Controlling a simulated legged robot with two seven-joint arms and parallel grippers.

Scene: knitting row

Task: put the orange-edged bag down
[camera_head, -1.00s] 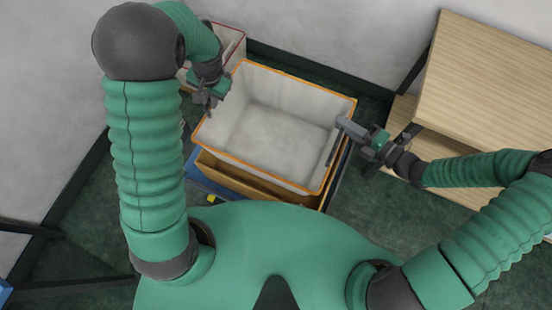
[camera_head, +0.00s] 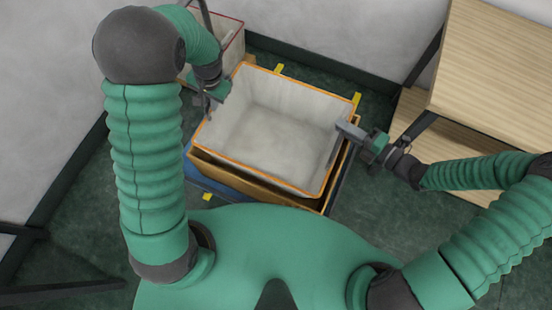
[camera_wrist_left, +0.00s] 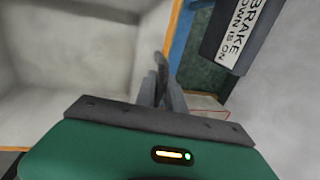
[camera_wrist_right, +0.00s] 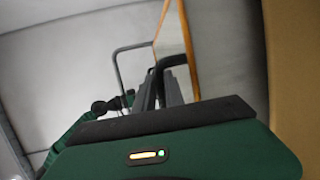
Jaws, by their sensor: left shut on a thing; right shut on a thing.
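The orange-edged bag (camera_head: 270,118) is a pale grey open-topped bag with an orange rim, and it looks empty. My left gripper (camera_head: 207,104) is shut on its left rim. My right gripper (camera_head: 340,134) is shut on its right rim. The bag sits over a tan box-like frame (camera_head: 250,180), whose edges show along the front and right. I cannot tell whether the bag touches it. The orange edge shows between the fingers in the left wrist view (camera_wrist_left: 172,35) and in the right wrist view (camera_wrist_right: 190,50).
A red-edged bag (camera_head: 230,48) stands at the back left by the wall. Wooden shelves (camera_head: 490,70) stand at the right. Yellow marks (camera_head: 356,99) lie on the dark green floor. A blue base (camera_head: 196,168) shows under the frame. A "BRAKE" sign (camera_wrist_left: 233,38) is near the left gripper.

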